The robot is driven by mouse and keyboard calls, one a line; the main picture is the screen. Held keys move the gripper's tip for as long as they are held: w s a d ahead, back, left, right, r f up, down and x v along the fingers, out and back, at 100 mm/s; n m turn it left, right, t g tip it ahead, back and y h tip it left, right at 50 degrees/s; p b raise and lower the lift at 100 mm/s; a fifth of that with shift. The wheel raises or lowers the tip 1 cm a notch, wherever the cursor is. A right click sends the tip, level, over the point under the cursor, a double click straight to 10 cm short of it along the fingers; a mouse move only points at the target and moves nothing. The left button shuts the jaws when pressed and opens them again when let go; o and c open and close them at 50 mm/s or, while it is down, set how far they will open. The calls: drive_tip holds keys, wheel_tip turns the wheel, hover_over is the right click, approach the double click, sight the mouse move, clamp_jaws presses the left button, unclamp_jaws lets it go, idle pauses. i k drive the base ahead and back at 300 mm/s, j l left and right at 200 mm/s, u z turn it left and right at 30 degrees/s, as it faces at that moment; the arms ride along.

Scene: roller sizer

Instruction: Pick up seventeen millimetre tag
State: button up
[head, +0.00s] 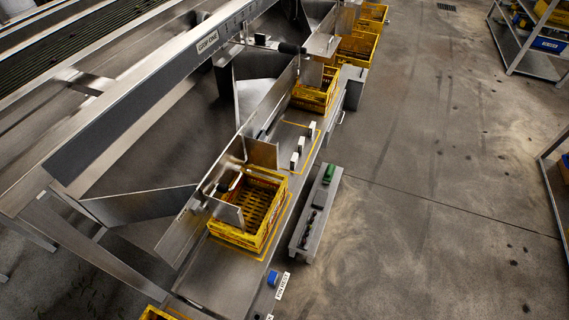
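Three small white upright tags stand in a row on the metal ledge, inside a yellow outline: a far one (311,130), a middle one (301,145) and a near one (294,160). Any writing on them is too small to read, so I cannot tell which is the seventeen millimetre tag. My gripper is not in view.
A yellow crate (270,206) stands left of and nearer than the tags; another (315,92) stands beyond them. A narrow grey bench (302,238) holds a green item (328,174) and dark items. A blue object (272,278) lies near the front. Floor (430,190) at right is open.

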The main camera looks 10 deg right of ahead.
sight(295, 156)
drive_tip(key=k+l+u, duration=0.1)
drive_tip(key=k+u, duration=0.15)
drive_tip(key=u, duration=0.2)
drive_tip(key=k+u, duration=0.25)
drive_tip(key=u, duration=0.15)
drive_tip(key=k+u, duration=0.25)
drive_tip(key=u, duration=0.2)
drive_tip(key=i+l+u, duration=0.45)
drive_tip(key=l, duration=2.5)
drive_tip(key=k+l+u, duration=0.1)
drive_tip(key=l+u, duration=0.35)
drive_tip(key=l, duration=2.55)
